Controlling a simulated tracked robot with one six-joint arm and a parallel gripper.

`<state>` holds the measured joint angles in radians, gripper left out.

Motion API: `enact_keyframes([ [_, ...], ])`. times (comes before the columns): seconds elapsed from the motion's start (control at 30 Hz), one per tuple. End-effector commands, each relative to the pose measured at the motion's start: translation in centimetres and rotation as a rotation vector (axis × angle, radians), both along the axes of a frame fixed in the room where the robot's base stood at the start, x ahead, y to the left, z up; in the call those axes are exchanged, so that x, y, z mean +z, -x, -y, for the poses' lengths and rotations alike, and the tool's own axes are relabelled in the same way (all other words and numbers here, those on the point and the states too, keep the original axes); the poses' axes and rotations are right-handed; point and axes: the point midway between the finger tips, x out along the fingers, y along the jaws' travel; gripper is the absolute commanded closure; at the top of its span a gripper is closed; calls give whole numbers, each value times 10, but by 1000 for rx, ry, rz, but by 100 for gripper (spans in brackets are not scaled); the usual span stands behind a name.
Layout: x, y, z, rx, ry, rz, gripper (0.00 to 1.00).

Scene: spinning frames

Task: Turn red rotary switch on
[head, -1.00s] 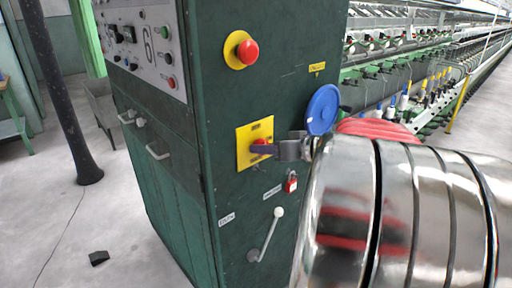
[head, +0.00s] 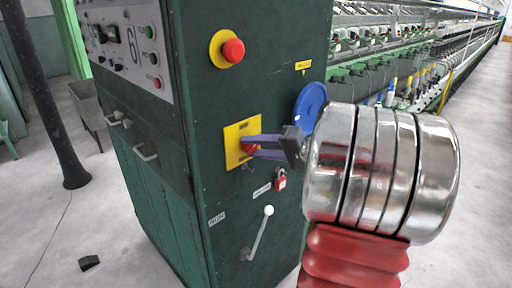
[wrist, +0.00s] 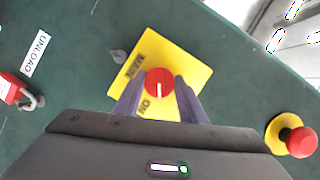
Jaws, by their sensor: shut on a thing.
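The red rotary switch (wrist: 159,84) sits on a yellow plate (wrist: 187,60) on the green cabinet front. In the wrist view the plate carries the words MAIN and ON, and a white mark on the knob points toward ON. In the head view the yellow plate (head: 236,134) is visible and the red switch (head: 250,148) is partly hidden by my fingers. My gripper (head: 254,147) reaches in from the right, with its two purple fingers on either side of the knob. In the wrist view my gripper (wrist: 157,88) is shut on the switch.
A red emergency button (head: 233,50) on a yellow disc sits above the plate. A red padlock (head: 281,181) hangs below right, and a white-knobbed lever (head: 262,230) is lower down. Open floor lies left.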

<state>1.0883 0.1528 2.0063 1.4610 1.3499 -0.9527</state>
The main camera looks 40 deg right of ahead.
Motion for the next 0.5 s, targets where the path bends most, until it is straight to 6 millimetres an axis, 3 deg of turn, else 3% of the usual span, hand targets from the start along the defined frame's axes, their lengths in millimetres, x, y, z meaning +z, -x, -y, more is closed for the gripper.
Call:
enact_keyframes([
  [0.5, -6, 1, 5, -12, -456, -18, 85],
])
